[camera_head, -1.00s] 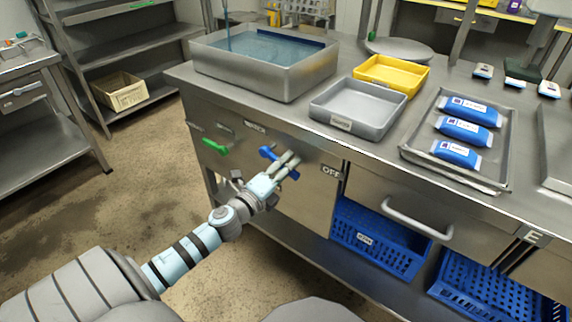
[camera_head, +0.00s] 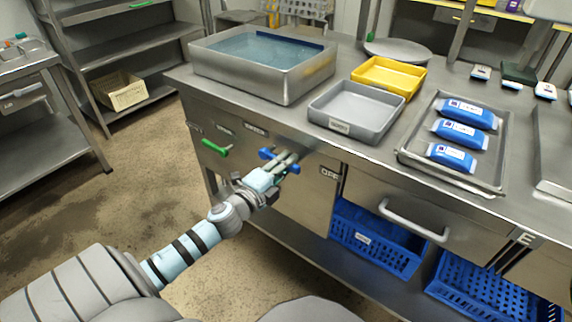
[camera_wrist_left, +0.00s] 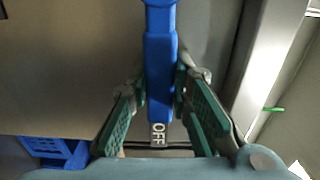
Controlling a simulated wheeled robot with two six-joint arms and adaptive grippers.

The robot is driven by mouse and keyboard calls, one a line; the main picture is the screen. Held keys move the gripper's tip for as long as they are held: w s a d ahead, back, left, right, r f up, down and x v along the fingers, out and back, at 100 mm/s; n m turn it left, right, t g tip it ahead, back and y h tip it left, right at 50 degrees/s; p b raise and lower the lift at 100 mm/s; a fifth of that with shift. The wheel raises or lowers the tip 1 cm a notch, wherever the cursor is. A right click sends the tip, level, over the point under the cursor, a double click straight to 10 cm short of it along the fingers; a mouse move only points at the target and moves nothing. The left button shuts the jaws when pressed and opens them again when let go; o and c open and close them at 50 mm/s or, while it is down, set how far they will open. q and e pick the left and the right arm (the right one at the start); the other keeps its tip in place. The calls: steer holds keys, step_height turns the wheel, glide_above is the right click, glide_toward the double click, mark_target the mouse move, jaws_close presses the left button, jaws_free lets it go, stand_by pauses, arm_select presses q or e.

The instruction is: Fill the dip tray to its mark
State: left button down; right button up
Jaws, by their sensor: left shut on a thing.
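The dip tray (camera_head: 290,85) is the large steel tray at the back left of the bench in the head view. It holds bluish water (camera_head: 258,50), with a dark blue band (camera_head: 308,41) on its inner wall; I cannot tell exactly how the water stands against the band. A blue valve handle (camera_head: 266,153) sits on the bench front below. My left gripper (camera_head: 284,164) is shut on it. My right gripper is not in view.
A green valve handle (camera_head: 214,148) is left of the blue one. A grey tray (camera_head: 366,130), a yellow tray (camera_head: 404,87) and a steel tray (camera_head: 402,155) with blue packs stand on the bench. A drawer handle (camera_head: 412,222) juts out at right.

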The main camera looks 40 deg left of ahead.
arm_select(q)
steer(key=c, duration=1.4)
jaws_free()
steer(key=shift+c, duration=0.2)
steer(key=s, duration=1.2)
steer(key=shift+d, duration=0.15)
